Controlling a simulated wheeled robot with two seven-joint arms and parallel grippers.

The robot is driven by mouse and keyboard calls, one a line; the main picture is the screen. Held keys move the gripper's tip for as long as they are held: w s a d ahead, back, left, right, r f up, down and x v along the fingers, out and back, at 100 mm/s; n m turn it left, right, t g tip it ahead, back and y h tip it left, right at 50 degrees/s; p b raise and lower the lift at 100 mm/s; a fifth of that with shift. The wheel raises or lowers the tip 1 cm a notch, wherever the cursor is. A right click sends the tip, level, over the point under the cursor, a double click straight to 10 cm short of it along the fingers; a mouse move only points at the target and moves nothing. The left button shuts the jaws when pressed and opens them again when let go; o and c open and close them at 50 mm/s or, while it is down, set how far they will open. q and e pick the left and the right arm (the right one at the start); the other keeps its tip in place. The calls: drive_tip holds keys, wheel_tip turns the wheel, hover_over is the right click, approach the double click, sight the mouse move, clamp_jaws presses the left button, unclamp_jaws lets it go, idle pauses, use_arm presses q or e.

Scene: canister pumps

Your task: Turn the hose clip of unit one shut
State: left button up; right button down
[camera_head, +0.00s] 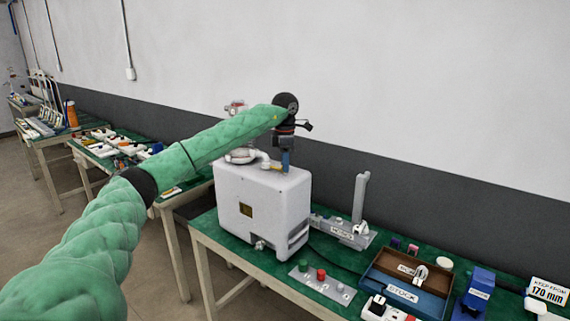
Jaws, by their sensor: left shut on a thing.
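The white pump unit (262,203) stands on the green-topped bench, with a small brass-coloured plate on its front. My left arm reaches in from the left in a green sleeve. My left gripper (285,162) points down at the top of the unit, behind its white pipe fitting (247,156). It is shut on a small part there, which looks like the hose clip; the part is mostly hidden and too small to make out. How far the clip is turned cannot be seen. My right gripper is not in view.
A panel with red and green buttons (322,283) lies in front of the unit. More benches stand at left.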

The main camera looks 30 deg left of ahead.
use_arm(q)
drive_tip(key=shift+a+r, duration=0.1)
drive_tip(key=shift+r, duration=0.05)
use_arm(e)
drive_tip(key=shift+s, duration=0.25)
use_arm(q)
drive_tip(key=o, duration=1)
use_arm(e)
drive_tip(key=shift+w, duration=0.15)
use_arm(q)
drive_tip(key=shift+r, duration=0.35)
wheel_tip(320, 180, up, 7)
drive_tip(key=shift+f+b, duration=0.1)
drive_tip(key=shift+b, duration=1)
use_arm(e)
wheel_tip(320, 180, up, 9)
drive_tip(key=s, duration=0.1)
